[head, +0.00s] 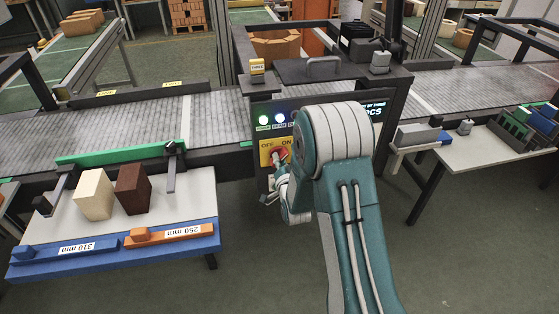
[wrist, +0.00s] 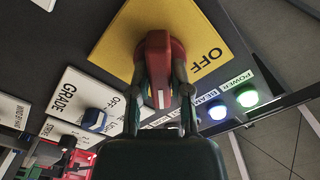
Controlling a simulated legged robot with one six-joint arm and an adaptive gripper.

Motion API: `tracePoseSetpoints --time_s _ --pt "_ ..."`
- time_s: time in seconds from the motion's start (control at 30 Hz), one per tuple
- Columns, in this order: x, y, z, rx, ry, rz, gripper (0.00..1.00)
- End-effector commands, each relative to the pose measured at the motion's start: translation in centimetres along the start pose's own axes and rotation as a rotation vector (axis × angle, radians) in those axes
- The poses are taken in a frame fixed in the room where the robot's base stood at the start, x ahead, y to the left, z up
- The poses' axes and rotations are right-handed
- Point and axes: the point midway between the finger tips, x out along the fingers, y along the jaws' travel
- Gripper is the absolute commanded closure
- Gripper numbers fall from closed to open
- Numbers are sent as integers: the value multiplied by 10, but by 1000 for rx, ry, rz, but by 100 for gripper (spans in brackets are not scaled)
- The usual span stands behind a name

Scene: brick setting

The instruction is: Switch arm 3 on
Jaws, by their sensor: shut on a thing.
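A red rotary switch (wrist: 158,48) sits on a yellow plate (wrist: 112,40) in the wrist view. OFF is printed on the plate to its right there; ON is not visible in that view. My gripper (wrist: 160,72) has one finger on each side of the red handle and is shut on it. The handle's white mark faces the bottom of the wrist view. In the head view the yellow plate (head: 265,146) reads OFF at left and ON at right. My gripper (head: 280,170) reaches it from below, and my arm covers the panel's right part.
Green and blue lamps (wrist: 247,96) are lit beside the switch. A blue knob (wrist: 94,119) is on a white GRADE plate nearby. A conveyor (head: 180,122) runs either side of the control box. A side table with blocks (head: 132,188) stands at left; another table (head: 470,150) stands at right.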

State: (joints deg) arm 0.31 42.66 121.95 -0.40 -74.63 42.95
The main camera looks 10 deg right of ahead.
Motion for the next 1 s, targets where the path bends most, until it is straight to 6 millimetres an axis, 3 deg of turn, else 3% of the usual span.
tracePoseSetpoints --time_s 0.63,0.67,0.73,1.0 --pt "0 1 0 54 0 3 100" --pt "0 1 0 54 0 3 70" --pt "0 1 0 54 0 3 40" --pt "0 0 0 53 1 1 40"
